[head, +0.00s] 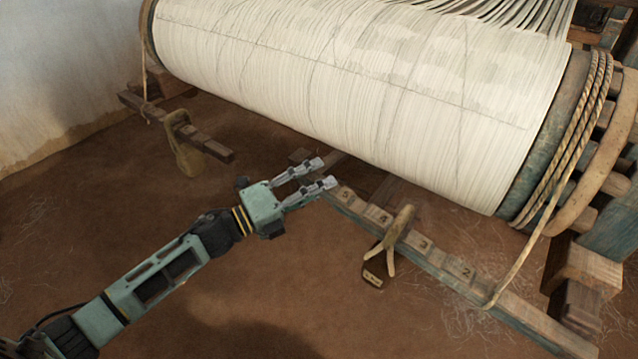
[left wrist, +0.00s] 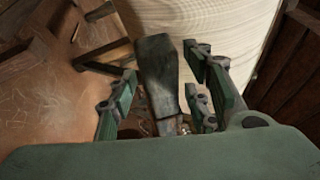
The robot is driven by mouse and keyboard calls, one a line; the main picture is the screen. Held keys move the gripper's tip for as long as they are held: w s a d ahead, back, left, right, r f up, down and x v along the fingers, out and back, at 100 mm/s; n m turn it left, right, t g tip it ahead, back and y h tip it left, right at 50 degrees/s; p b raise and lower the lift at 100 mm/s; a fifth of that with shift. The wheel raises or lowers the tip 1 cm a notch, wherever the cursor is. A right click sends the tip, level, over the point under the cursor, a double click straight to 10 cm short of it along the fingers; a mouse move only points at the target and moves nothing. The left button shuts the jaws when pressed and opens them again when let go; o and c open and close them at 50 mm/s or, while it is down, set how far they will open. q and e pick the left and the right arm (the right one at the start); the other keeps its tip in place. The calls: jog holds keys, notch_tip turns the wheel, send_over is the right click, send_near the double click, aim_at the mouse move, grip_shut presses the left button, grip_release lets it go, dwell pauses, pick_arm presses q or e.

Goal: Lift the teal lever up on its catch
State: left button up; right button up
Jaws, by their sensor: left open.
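The lever (head: 450,263) is a long weathered grey-teal bar with numbers on its top, slanting from the middle of the head view down to the lower right. A tan weight (head: 400,225) hangs over it between 4 and 3. My left gripper (head: 323,172) is open at the lever's far end, by the 5. In the left wrist view, a dark grey-green bar (left wrist: 158,75), which looks like the lever's end, shows between the spread fingers (left wrist: 162,62). I cannot tell whether they touch it. I cannot make out the catch. My right gripper is out of view.
The big warp beam (head: 350,80), wound with white yarn, is just behind the gripper. A rope (head: 528,255) runs from its right end to the lever. A second wooden bar with a weight (head: 186,153) is at the left.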

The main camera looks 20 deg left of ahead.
pick_arm(q)
jog(key=shift+w+d, duration=0.25)
jog(key=shift+c, duration=0.6)
grip_shut()
